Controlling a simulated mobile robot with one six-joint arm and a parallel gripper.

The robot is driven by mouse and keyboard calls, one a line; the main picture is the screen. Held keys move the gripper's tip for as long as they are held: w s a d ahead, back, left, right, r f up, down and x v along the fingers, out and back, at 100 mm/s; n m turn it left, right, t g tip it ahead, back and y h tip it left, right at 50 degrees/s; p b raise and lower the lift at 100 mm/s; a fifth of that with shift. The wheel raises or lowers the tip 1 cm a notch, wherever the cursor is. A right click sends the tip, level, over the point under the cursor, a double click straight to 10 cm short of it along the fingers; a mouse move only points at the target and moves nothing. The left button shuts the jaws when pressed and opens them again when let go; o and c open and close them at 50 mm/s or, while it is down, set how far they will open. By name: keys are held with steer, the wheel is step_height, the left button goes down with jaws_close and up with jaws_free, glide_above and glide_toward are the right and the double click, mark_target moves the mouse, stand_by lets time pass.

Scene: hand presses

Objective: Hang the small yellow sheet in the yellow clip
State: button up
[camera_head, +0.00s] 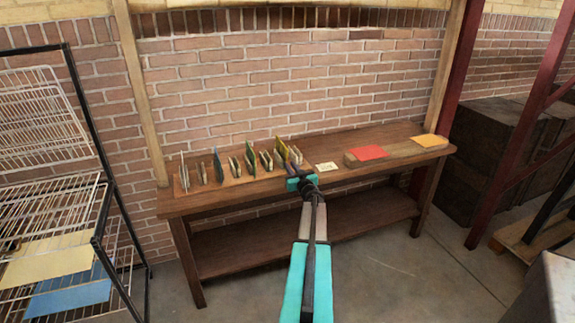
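A small yellow sheet (430,141) lies flat at the right end of a low wooden block on the dark wooden table. A row of upright clips stands on a wooden strip at the table's left half. A yellow one (281,149), which looks like the yellow clip, is near the row's right end. My gripper (293,169) is over the table just in front of the yellow clip, well left of the small yellow sheet. Its fingers are small and partly merge with the clips behind, so their opening and any contact are unclear.
A red sheet (369,152) lies on the block's left part, with a pale card (326,166) left of it. Blue (217,164) and green (249,156) clips stand in the row. A wire rack (97,245) at left holds larger yellow (45,260) and blue (70,296) sheets.

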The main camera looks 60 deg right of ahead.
steer(key=shift+w+d+f, duration=0.1)
steer(key=shift+w+d, duration=0.3)
steer(key=shift+w, duration=0.05)
steer(key=shift+w+d+r+p, duration=0.2)
steer(key=shift+w+d+p, duration=0.05)
steer(key=shift+w+p, duration=0.1)
steer(key=shift+p+x, duration=0.5)
steer(key=shift+x, duration=0.45)
steer(key=shift+f, duration=0.1)
steer(key=shift+c, duration=0.5)
jaws_close()
step_height(320, 180, up, 7)
steer(key=p, duration=0.7)
steer(key=shift+r+p, duration=0.25)
steer(key=shift+p, duration=0.1)
steer(key=shift+a, duration=0.1)
